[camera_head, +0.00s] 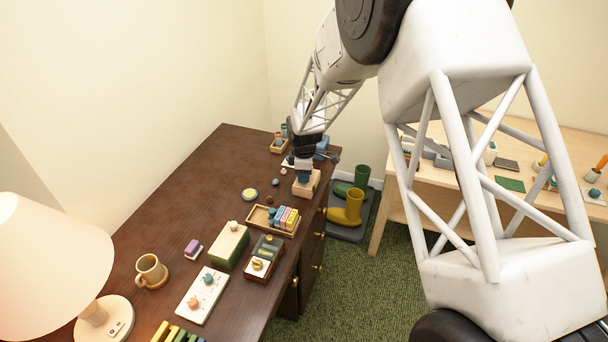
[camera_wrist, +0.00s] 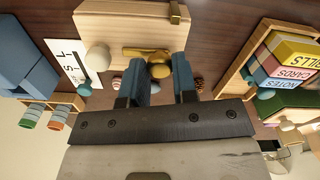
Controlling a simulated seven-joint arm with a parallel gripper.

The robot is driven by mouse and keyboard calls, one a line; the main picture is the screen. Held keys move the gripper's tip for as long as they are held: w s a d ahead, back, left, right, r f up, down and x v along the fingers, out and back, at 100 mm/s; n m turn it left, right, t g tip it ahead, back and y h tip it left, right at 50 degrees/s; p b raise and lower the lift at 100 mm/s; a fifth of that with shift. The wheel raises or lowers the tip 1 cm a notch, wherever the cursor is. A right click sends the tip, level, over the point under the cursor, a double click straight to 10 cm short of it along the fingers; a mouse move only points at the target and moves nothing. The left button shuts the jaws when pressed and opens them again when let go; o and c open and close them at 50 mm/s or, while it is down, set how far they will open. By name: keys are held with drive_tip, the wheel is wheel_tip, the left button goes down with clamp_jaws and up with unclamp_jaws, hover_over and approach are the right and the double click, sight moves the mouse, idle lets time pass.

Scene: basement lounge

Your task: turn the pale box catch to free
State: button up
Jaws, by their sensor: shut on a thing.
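The pale wooden box (camera_head: 309,187) stands near the far right part of the dark table; it also fills the top of the wrist view (camera_wrist: 125,22). On its face is a brass catch (camera_wrist: 145,52), a bar lying roughly level across the picture with a round brass end at its right. A pale round knob (camera_wrist: 97,57) sits left of the bar. My gripper (camera_wrist: 161,73) has its blue fingers on either side of the brass end and is shut on it. In the head view my gripper (camera_head: 303,174) is at the box and hides part of it.
A wooden tray with coloured blocks (camera_head: 284,218) stands close by, at the right in the wrist view (camera_wrist: 232,78). A blue item (camera_wrist: 22,60) and a lettered card (camera_wrist: 68,63) lie on the other side. A lamp (camera_head: 45,265) and mug (camera_head: 151,271) are farther off.

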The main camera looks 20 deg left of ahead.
drive_tip(key=o, duration=0.9)
drive_tip(key=shift+r, duration=3.9)
